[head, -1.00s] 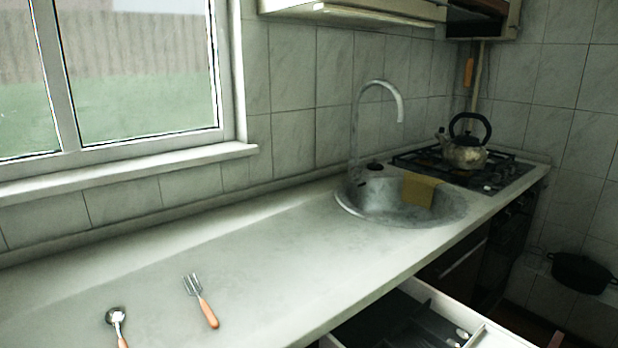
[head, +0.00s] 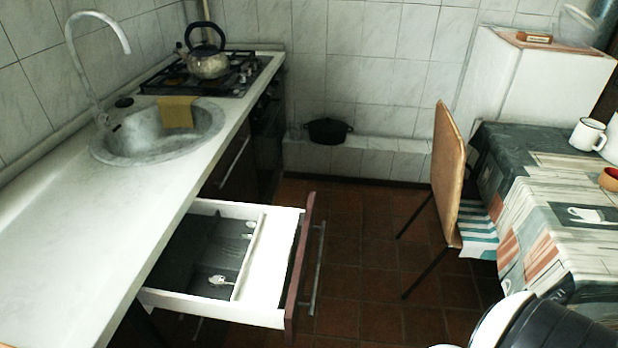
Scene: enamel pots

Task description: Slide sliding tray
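An open drawer (head: 212,306) sticks out from under the counter in the head view. It has pale walls and a reddish-brown front with a metal bar handle (head: 317,272). Inside it are a dark compartmented section (head: 190,250) on the left and a flat white section (head: 264,268) on the right, probably the sliding tray; I cannot tell for sure. Light cutlery pieces (head: 222,280) show beside the divider, partly hidden. Neither of my grippers is in view. A black and white part of my own arm seems to show at the bottom right.
A counter with a round sink (head: 150,145) runs along the left. A kettle (head: 207,60) stands on the stove. A chair (head: 447,180) and a cloth-covered table (head: 570,225) with a mug (head: 588,135) stand right. Tiled floor (head: 365,270) lies clear between drawer and chair.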

